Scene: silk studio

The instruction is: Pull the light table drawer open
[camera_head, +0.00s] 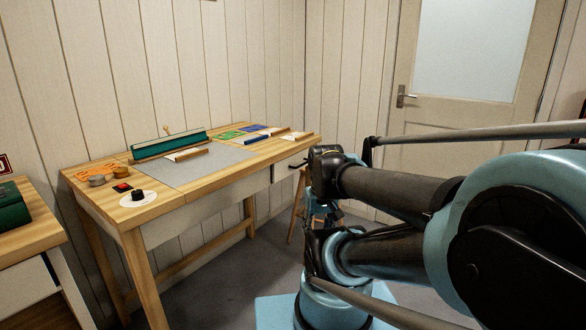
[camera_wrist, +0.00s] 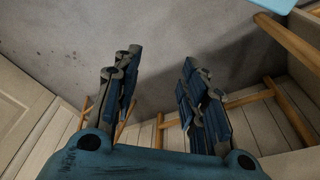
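The light table (camera_head: 215,165) is a wooden table with a pale grey panel in its top, along the wall at the left. A pale drawer front (camera_head: 286,169) shows under its top near the right end, with a dark handle (camera_head: 298,164) on it. The drawer looks shut, though my arm is close to its right side. My gripper (camera_wrist: 160,58) has its two blue-and-grey fingers spread apart with nothing between them in the wrist view. In the head view my gripper is partly hidden by my arm, low and to the right of the drawer front. No handle shows in the wrist view.
A green long-edged tool (camera_head: 170,144), orange and dark discs, and coloured cards lie on the light table. Another bench (camera_head: 30,238) stands at the left edge. A door (camera_head: 460,100) is behind my arm. Wooden legs (camera_wrist: 290,45) cross the wrist view; grey floor lies between.

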